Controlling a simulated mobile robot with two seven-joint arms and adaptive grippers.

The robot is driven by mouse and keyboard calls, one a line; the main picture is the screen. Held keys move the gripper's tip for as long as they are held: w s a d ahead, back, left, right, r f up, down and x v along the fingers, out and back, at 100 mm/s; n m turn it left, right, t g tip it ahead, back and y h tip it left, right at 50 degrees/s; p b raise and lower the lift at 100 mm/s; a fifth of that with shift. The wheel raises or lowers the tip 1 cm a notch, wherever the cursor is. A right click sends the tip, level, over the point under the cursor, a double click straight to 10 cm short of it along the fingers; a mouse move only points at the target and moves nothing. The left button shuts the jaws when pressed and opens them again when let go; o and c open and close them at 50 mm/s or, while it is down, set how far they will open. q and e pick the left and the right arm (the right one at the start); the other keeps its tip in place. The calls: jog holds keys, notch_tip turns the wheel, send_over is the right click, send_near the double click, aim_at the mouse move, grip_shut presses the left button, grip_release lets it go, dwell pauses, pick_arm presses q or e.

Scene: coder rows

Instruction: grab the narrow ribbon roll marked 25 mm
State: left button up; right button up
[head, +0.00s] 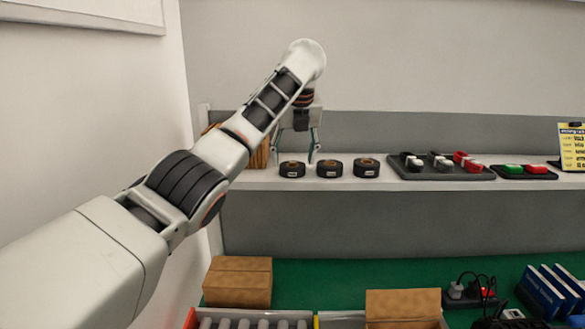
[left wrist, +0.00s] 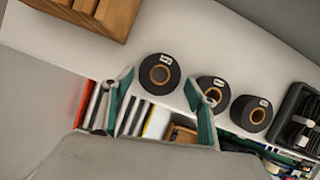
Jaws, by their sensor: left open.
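Three black ribbon rolls with white labels stand in a row on the white shelf (head: 410,184): the left roll (head: 292,170), the middle roll (head: 329,169) and the right roll (head: 366,168). The label marks are too small to read, so I cannot tell which is 25 mm. My left gripper (head: 296,158) is open, pointing down above the left roll. In the left wrist view, the left roll (left wrist: 160,74) shows between and beyond the open green-edged fingers. The middle roll (left wrist: 205,82) is partly behind one finger; the right roll (left wrist: 251,113) is clear of it. My right gripper is not seen.
A wooden block (head: 260,155) stands left of the rolls, partly behind my arm. A dark tray (head: 405,172) with red, white and grey pieces sits to the right. Below, the green bench (head: 335,280) holds cardboard boxes (head: 238,283) and blue books (head: 542,292).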

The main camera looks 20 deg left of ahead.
pick_arm(q)
jog(key=shift+x, duration=1.2)
jog(key=c, duration=0.9)
jog(key=shift+r, duration=0.1)
